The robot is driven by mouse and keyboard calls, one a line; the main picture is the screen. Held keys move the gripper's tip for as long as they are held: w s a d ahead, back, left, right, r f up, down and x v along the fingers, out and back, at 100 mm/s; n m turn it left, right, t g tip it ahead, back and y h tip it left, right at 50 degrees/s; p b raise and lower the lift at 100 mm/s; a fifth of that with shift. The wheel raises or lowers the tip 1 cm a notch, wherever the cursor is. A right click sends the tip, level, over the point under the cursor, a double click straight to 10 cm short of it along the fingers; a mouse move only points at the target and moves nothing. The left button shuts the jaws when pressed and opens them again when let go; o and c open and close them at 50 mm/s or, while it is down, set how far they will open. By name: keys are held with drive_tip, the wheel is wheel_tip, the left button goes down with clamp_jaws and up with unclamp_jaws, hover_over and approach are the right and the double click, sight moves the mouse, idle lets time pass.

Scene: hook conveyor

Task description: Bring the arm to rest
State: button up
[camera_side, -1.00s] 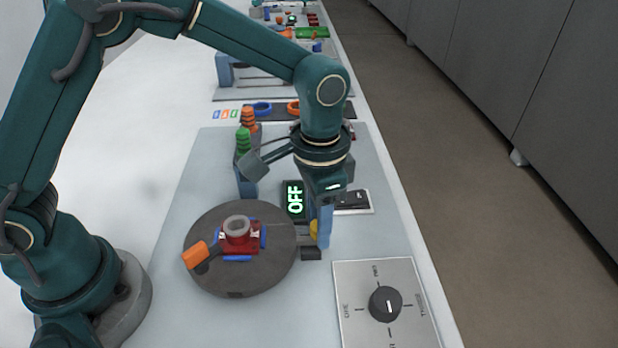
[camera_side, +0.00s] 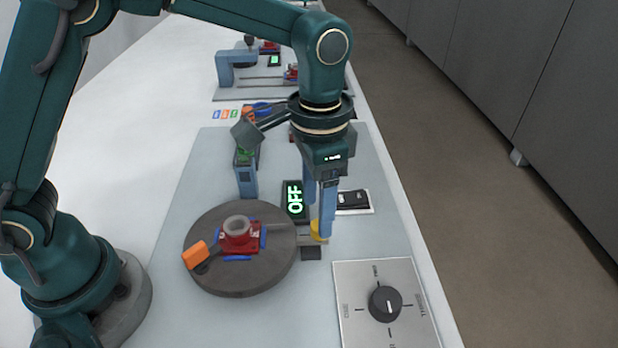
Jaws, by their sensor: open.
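My gripper (camera_side: 318,222) points down at the right of the round dark turntable (camera_side: 215,282). Its two blue fingers are apart, with nothing held between them. A small yellow piece (camera_side: 316,236) is just beside the lower fingertip, above a dark block (camera_side: 311,253); whether finger and piece touch cannot be told. My arm reaches over from the left, bent down at the wrist. On the turntable sits a red part (camera_side: 239,240) with a grey ring on top, blue pieces around it and an orange-ended handle (camera_side: 195,255) at its left.
A display reading OFF (camera_side: 294,199) stands behind the turntable, with a black switch (camera_side: 352,200) to its right. A dial panel (camera_side: 387,305) is at front right. More equipment is farther back.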

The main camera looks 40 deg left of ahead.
drive_tip(key=shift+r, duration=0.6)
drive_tip(key=shift+w+a+r, duration=0.15)
drive_tip(key=shift+a+r, duration=0.05)
drive_tip(key=shift+r, duration=0.1)
drive_tip(key=s+a+r+n+t, duration=0.3)
drive_tip(key=s+a+r+t, duration=0.1)
drive_tip(key=a+r, duration=0.5)
drive_tip(key=s+a+f+n+t, duration=0.1)
drive_tip(key=s+a+f+n, duration=0.1)
drive_tip(key=s, duration=0.6)
drive_tip(key=shift+s+a+f+n+t, duration=0.3)
drive_tip(key=shift+s+a+f+n, duration=0.15)
drive_tip(key=shift+f, duration=0.3)
